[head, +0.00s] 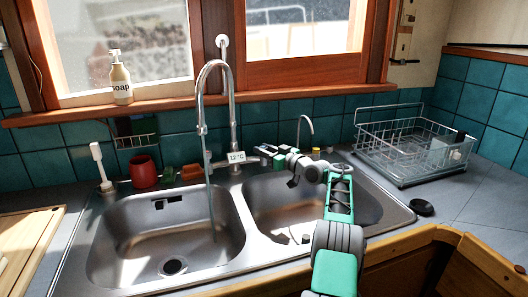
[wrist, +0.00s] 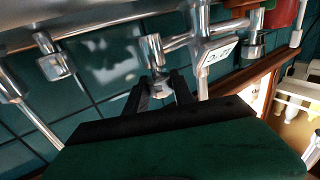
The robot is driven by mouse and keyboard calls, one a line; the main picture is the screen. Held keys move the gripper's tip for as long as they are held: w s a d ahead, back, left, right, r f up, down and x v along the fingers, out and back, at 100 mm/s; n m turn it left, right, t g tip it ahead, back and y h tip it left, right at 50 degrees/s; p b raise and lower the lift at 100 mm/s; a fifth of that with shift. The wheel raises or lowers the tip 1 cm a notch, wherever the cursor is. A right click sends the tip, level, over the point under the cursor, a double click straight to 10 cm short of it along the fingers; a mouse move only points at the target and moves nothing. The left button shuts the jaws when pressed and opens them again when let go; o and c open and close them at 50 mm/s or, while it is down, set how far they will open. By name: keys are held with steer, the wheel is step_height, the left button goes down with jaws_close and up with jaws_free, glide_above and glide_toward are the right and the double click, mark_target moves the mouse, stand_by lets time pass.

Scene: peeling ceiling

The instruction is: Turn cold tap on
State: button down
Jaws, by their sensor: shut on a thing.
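The chrome tap (head: 234,105) stands behind the sinks, with a tall arched neck and a small display (head: 237,156) reading about 12 °C. In the wrist view its body (wrist: 182,42) appears tilted, beside the display (wrist: 218,55). The tap handle (wrist: 152,48) is at the end of the crossbar on the head view's right. My gripper (head: 268,153) reaches over the right basin to it. In the wrist view my two dark fingers (wrist: 163,90) are shut on the handle's tip. A thin bluish streak (head: 212,205), which looks like water, drops from the spout into the left basin.
Left basin (head: 165,235) and right basin (head: 285,205) look empty. A small curved spout (head: 305,122) and a dish rack (head: 410,145) stand to the right. A red cup (head: 144,171) and white brush (head: 99,163) stand left. A soap bottle (head: 121,80) sits on the sill.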

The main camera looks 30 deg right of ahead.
steer(key=shift+r, duration=0.1)
stand_by(0.3)
steer(key=c, duration=1.1)
jaws_free()
steer(key=shift+w, duration=0.1)
steer(key=shift+o, duration=0.2)
steer(key=b+v, duration=0.1)
steer(key=v, duration=0.7)
